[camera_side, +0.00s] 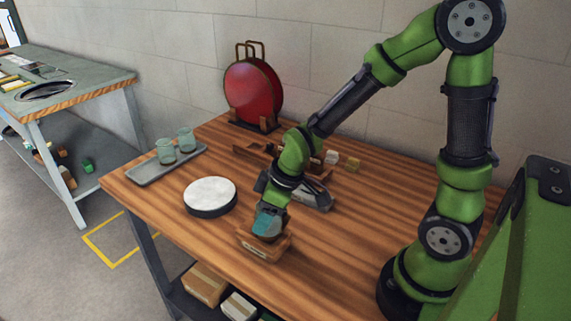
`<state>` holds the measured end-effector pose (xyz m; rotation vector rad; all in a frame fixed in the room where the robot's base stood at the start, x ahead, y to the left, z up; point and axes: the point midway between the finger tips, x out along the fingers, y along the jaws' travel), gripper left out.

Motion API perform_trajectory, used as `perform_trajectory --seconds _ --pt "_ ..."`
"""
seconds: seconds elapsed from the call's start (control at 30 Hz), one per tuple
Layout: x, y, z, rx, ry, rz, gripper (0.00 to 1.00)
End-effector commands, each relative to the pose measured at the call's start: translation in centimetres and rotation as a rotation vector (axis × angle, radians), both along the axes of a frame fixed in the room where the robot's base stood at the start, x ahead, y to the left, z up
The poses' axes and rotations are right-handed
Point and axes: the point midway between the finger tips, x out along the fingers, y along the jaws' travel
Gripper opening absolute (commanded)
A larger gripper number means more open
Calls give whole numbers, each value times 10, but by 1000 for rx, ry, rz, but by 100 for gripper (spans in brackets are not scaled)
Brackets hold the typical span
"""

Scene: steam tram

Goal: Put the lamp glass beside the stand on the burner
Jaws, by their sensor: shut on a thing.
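My gripper (268,218) points down at the front of the wooden table, just above or in a small wooden block (262,250) with a pale label. It is shut on a teal, glass-like piece that looks like a lamp glass (267,226); the fingers hide much of it. I cannot tell whether the piece touches the block. Two more pale glass vessels (166,151) stand upright on a grey tray (150,178) at the left. No burner can be made out clearly; my arm hides part of the table behind the gripper.
A round white-topped disc (210,192) lies left of my gripper. A dark grey object (312,195) and small blocks (345,160) lie behind it. A red round piece (253,92) stands in a rack at the back. The table (350,235) is clear to the right.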

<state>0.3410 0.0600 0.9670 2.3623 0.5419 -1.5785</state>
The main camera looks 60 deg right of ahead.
Motion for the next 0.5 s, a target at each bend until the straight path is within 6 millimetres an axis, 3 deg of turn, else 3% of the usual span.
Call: perform_trajectory --seconds 0.2,0.23,0.4,0.5 --pt "0 0 0 0 0 0 27" --pt "0 0 0 0 0 0 61" --pt "0 0 0 0 -1 0 87" --pt "0 0 0 0 -1 0 88"
